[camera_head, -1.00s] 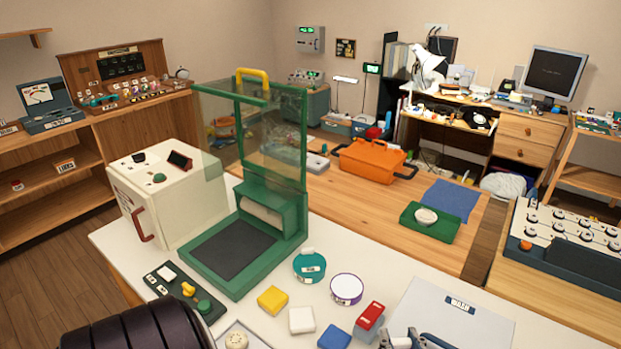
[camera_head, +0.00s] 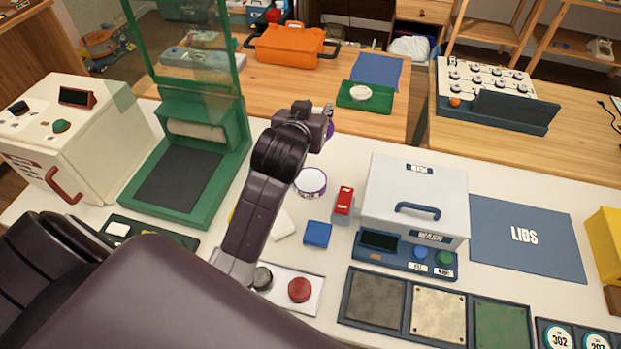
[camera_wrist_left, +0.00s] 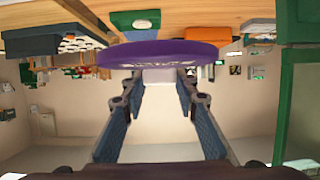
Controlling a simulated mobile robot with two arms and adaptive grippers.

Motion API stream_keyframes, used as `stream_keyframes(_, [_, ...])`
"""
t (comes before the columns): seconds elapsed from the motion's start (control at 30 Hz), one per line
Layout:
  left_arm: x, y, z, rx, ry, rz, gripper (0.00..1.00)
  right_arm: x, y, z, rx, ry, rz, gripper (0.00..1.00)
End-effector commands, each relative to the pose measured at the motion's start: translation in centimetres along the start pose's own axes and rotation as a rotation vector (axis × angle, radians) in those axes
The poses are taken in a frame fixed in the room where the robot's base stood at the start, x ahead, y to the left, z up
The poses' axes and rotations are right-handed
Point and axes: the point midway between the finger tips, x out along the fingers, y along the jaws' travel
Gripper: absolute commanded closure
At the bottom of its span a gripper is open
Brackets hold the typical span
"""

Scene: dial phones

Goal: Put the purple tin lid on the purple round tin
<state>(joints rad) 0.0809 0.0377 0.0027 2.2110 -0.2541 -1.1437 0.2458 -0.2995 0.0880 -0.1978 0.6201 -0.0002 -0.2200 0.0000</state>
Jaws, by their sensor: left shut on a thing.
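The purple tin lid (camera_head: 331,130) shows as a small purple edge beside my left gripper (camera_head: 322,122) in the head view. In the left wrist view the lid (camera_wrist_left: 163,55) is a wide, thin purple disc seen nearly edge-on. My left gripper (camera_wrist_left: 160,80) is shut on it, holding it at the fingertips. The purple round tin (camera_head: 310,183), open and white inside with a purple rim band, stands on the white table. The gripper and lid are above and beyond the tin, apart from it. My right gripper is not in view.
A red stapler-like object (camera_head: 344,201), a blue block (camera_head: 317,234) and a white block (camera_head: 282,226) lie near the tin. A white box with a blue handle (camera_head: 415,190) stands right of them, and a green-framed stand (camera_head: 190,170) left. My left arm hides part of the table.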

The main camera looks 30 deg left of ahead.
Motion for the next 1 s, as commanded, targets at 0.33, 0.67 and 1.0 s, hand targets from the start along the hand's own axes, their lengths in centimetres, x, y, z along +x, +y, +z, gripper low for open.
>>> stream_keyframes(0.33, [2.0, -0.4, 3.6, 0.011, -0.013, 0.019, 0.96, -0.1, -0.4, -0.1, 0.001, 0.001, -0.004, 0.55])
stream_keyframes(0.67, [5.2, -0.4, 11.4, 0.009, -0.01, 0.019, 0.96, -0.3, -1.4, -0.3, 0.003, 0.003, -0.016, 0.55])
stream_keyframes(1.0, [6.7, -0.3, 15.1, 0.008, -0.008, 0.02, 0.96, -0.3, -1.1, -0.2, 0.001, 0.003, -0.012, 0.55])
